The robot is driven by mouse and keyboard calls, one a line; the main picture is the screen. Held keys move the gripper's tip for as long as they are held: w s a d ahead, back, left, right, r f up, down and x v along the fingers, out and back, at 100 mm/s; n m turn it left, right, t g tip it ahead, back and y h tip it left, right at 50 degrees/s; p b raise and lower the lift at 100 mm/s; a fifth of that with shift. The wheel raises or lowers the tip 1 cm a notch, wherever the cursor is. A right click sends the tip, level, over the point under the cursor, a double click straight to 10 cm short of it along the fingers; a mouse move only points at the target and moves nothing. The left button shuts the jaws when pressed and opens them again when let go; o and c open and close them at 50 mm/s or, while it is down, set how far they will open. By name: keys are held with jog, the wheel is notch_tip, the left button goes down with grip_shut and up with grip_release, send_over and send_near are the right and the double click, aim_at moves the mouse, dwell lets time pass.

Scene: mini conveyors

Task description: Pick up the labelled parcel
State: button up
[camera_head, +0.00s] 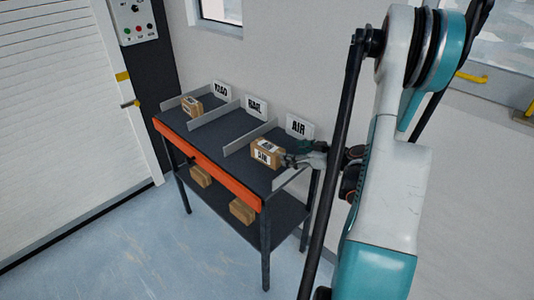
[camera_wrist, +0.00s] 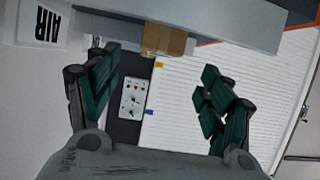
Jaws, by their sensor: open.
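A brown cardboard parcel (camera_head: 267,153) with white labels sits in the lane by the AIR sign, at the right end of the table. My gripper (camera_head: 292,153) is at the parcel's right side, and its fingers look very close to it. The head view does not show clearly whether they touch. In the wrist view my gripper (camera_wrist: 160,66) is open, with its two dark green fingers spread and nothing between their pads. A brown parcel (camera_wrist: 166,40) shows at the top of that view, beyond the gap between the fingers. Another labelled parcel (camera_head: 192,107) sits in the left lane.
Low grey dividers (camera_head: 240,143) separate the lanes on the dark table, which has an orange front edge (camera_head: 205,163). ROAD, RAIL and AIR signs (camera_head: 299,126) stand at the back by the wall. Two plain boxes (camera_head: 242,211) lie on the lower shelf. The middle lane is empty.

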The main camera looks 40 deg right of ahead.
aim_at(277, 151)
jog(key=b+x, duration=0.2)
jog(key=x, duration=0.6)
jog(key=shift+w+f, duration=0.15)
jog(key=shift+w, duration=0.15)
jog(key=b+x, duration=0.2)
jog(key=x, duration=0.2)
jog(key=shift+a+f, duration=0.1)
jog(key=shift+a, duration=0.05)
jog(key=shift+w+f, duration=0.1)
jog(key=shift+w, duration=0.4)
jog(key=shift+c, duration=0.3)
jog(key=c, duration=1.3)
